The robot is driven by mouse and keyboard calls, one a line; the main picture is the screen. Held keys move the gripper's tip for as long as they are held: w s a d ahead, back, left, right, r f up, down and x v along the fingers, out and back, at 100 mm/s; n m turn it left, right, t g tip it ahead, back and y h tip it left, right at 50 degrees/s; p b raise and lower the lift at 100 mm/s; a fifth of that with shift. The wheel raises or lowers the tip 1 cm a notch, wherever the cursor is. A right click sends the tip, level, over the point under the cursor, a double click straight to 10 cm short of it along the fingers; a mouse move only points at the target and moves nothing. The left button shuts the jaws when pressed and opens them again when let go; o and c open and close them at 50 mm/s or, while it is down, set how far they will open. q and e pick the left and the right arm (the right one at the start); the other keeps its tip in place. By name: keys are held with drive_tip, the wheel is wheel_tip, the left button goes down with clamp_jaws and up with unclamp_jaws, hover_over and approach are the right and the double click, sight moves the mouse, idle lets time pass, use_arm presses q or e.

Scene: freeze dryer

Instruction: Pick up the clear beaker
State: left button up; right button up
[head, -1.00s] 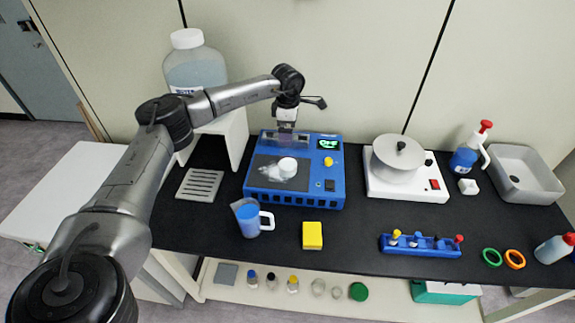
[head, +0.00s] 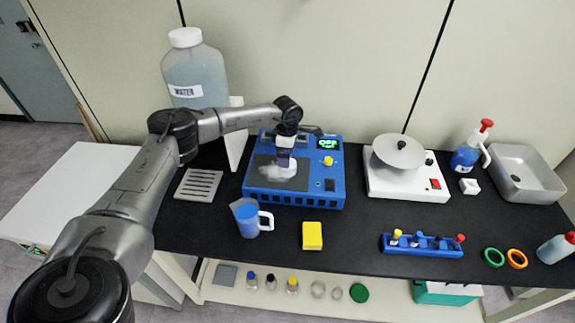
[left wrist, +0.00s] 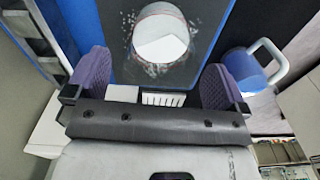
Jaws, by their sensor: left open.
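The clear beaker (left wrist: 160,42), with white content inside, stands on the dark top plate of the blue machine (head: 294,199). White, frost-like specks lie around its base. In the head view my left gripper mostly covers the beaker. My left gripper (left wrist: 155,84) is open, with its purple finger pads spread to either side below the beaker in the left wrist view. The beaker appears beyond the fingertips, not clasped. In the head view the left gripper (head: 285,165) hangs over the machine's plate, pointing down. My right gripper is in neither view.
A jug of blue liquid (head: 249,221) stands in front of the machine, beside a yellow block (head: 312,236). A large water bottle (head: 195,75) stands behind the arm. A white device with a round plate (head: 405,186) is to the right. The black bench between is clear.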

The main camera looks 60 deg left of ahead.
use_arm(q)
drive_tip(key=shift+f, duration=1.75)
drive_tip(key=c, duration=1.1)
drive_tip(key=shift+r, duration=0.3)
drive_tip(key=shift+r, duration=1.6)
drive_tip(key=w+d+r+p, duration=0.1)
drive_tip(key=w+d+r, duration=0.2)
drive_tip(key=d+r, duration=0.4)
drive_tip(key=shift+w+d, duration=0.2)
drive_tip(key=shift+d, duration=1.8)
